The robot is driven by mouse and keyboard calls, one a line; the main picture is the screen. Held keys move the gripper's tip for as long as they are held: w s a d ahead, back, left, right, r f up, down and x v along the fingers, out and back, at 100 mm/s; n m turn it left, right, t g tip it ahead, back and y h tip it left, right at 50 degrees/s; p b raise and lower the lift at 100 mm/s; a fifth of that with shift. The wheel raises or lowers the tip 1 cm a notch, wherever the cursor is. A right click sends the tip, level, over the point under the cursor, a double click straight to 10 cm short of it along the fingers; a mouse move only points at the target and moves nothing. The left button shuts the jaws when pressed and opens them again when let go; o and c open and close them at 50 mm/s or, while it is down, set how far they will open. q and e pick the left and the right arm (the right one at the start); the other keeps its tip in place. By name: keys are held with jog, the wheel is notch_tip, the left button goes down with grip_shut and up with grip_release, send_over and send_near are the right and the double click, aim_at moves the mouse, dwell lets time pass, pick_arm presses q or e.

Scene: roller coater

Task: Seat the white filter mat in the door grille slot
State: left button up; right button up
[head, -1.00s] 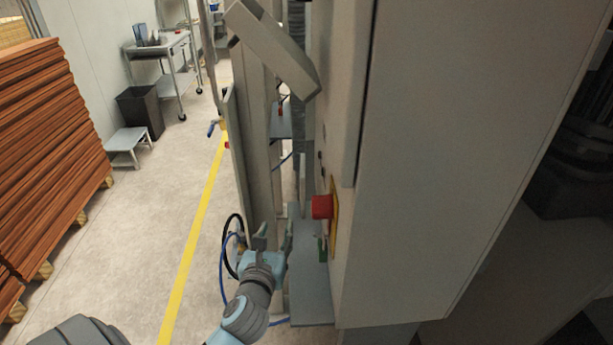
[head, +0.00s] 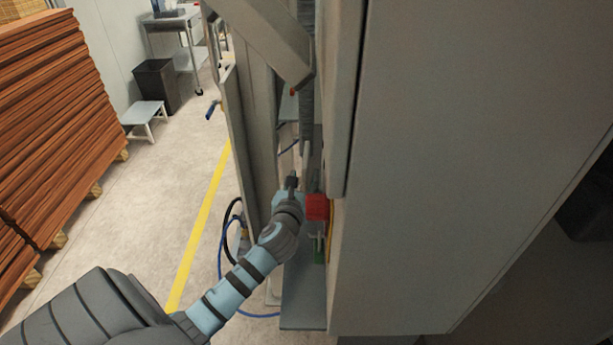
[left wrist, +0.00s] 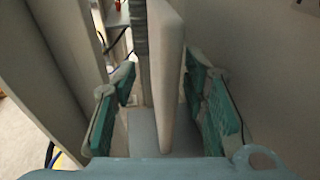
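In the left wrist view, a smooth off-white slab (left wrist: 167,75) stands upright, seen edge-on; it looks like the filter mat, though I cannot be sure. My left gripper (left wrist: 162,108) is open, its teal-padded fingers on either side of the slab with a gap to each. In the head view, my left gripper (head: 297,180) is beside the cabinet front, close to the red button, and partly hides what lies beyond it. I cannot make out the door grille slot in either view. My right gripper is not in view.
A large grey cabinet (head: 450,170) fills the right side. The red button (head: 317,207) juts from its front. A grey upright panel (head: 240,140) stands left of the gripper, with hoses (head: 222,262) below.

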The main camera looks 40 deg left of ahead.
pick_arm(q)
jog(key=x, duration=0.4)
jog(key=shift+a+r, duration=0.1)
jog(key=shift+a, duration=0.05)
grip_shut()
